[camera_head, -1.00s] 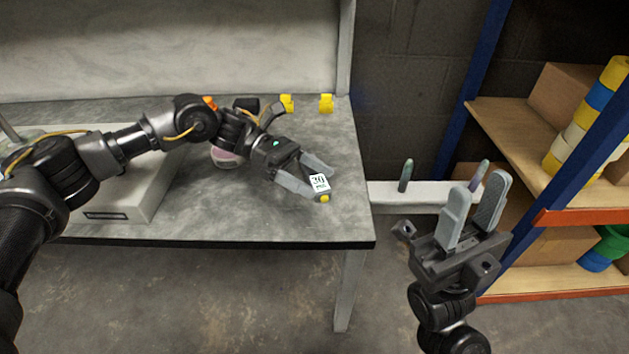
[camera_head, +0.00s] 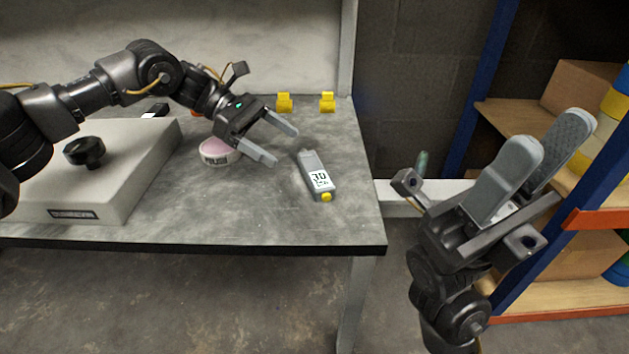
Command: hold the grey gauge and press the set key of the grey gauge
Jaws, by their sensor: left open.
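The grey gauge (camera_head: 310,167) lies on the grey table top near its right end. It has a white display reading about 30 and a yellow tip at its near end. I cannot make out the set key. My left gripper (camera_head: 286,146) is open and empty, up and to the left of the gauge and apart from it. My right gripper (camera_head: 545,150) is open and empty, its fingers pointing up, off the table to the right and well away from the gauge.
A pink-topped round tin (camera_head: 217,151) stands left of the gauge. A pale box with a black knob (camera_head: 120,180) fills the table's left. Two yellow pieces (camera_head: 327,102) are at the back edge. Shelving with boxes (camera_head: 575,100) stands at the right. Table around the gauge is clear.

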